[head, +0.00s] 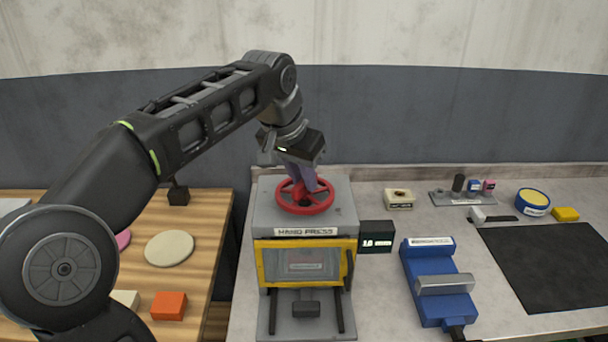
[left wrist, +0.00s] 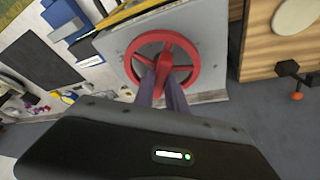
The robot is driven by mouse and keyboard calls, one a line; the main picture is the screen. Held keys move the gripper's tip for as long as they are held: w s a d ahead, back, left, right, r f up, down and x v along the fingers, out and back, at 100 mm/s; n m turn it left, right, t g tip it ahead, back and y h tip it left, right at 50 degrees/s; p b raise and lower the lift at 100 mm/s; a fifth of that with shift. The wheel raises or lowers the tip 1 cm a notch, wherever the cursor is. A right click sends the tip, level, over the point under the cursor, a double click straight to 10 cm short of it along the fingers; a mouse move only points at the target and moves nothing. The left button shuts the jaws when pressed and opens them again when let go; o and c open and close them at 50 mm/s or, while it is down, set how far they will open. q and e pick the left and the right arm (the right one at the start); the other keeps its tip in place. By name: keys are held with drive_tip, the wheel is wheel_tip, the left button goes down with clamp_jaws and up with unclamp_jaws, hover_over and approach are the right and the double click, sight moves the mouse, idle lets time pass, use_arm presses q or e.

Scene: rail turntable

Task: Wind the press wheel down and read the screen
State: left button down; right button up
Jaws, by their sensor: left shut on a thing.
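The hand press (head: 258,222) is a grey box with a yellow-framed window on its front, labelled "HAND PRESS". Its red wheel (head: 327,204) lies flat on top; the wheel also shows in the left wrist view (left wrist: 193,67). My left gripper (head: 304,187) reaches down from above, its purple fingers shut on the wheel near its middle. In the left wrist view the fingers (left wrist: 163,88) meet the wheel's hub area. A small dark screen (head: 377,238) stands at the press's right side with white digits, perhaps "1.0"; they are too small to read surely. My right gripper is not in view.
A blue clamp-like tool (head: 430,262) lies right of the press. A black mat (head: 550,265), a small cream box (head: 399,199) and a yellow-topped round tin (head: 532,200) are farther right. A wooden table (head: 205,215) stands left, with an orange block (head: 168,306).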

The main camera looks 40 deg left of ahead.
use_arm(q)
drive_tip(key=m+h+p, duration=0.1)
drive_tip(key=m, duration=0.1)
drive_tip(key=m+h+p, duration=0.1)
drive_tip(key=m, duration=0.2)
drive_tip(key=shift+a+m+g, duration=0.2)
drive_tip(key=shift+m+g, duration=0.1)
drive_tip(key=m+h+p, duration=0.1)
drive_tip(key=m, duration=0.1)
drive_tip(key=m+g+p, duration=0.1)
drive_tip(key=m, duration=0.2)
drive_tip(key=shift+f+h, duration=0.15)
drive_tip(key=shift+h, duration=0.25)
drive_tip(key=c, duration=1.4)
unclamp_jaws()
drive_tip(key=shift+w, duration=0.1)
drive_tip(key=shift+o, duration=0.2)
